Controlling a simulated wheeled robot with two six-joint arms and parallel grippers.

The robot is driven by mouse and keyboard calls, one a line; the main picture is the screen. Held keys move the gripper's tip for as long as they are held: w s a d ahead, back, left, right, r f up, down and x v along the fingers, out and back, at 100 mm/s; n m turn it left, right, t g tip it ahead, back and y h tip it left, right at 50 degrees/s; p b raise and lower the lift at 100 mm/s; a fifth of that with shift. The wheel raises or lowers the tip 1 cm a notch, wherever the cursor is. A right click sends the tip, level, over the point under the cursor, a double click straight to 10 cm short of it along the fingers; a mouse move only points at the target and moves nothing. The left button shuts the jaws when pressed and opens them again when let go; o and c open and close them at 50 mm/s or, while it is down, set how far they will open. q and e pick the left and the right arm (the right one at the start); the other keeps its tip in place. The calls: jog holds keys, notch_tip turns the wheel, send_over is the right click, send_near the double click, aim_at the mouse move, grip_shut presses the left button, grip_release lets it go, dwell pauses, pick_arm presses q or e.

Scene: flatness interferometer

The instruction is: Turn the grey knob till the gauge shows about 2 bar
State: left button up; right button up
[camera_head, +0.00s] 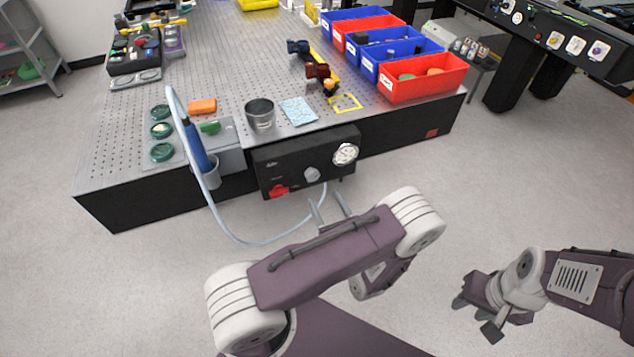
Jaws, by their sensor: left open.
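The grey knob (312,174) sits on the front of a black control box (275,157) at the bench's front edge. The round white gauge (345,154) is to the right of the knob and slightly higher; its needle is too small to read. My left gripper (326,197) is open just below and in front of the knob, its two light fingers pointing toward the box. I cannot tell whether a finger touches the knob; its face shows unhidden. My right gripper (476,318) is open and empty above the floor at the lower right, far from the box.
A red switch (279,191) is on the box, left of the knob. A pale hose (222,223) loops down from the bench near a blue bottle (195,145). A metal cup (260,115) and blue cloth (299,111) lie above. The floor in front is clear.

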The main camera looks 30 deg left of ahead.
aim_at(314, 178)
pick_arm(q)
jog(key=x, duration=0.8)
jog(key=shift+w+a, duration=0.25)
jog(key=shift+a, duration=0.1)
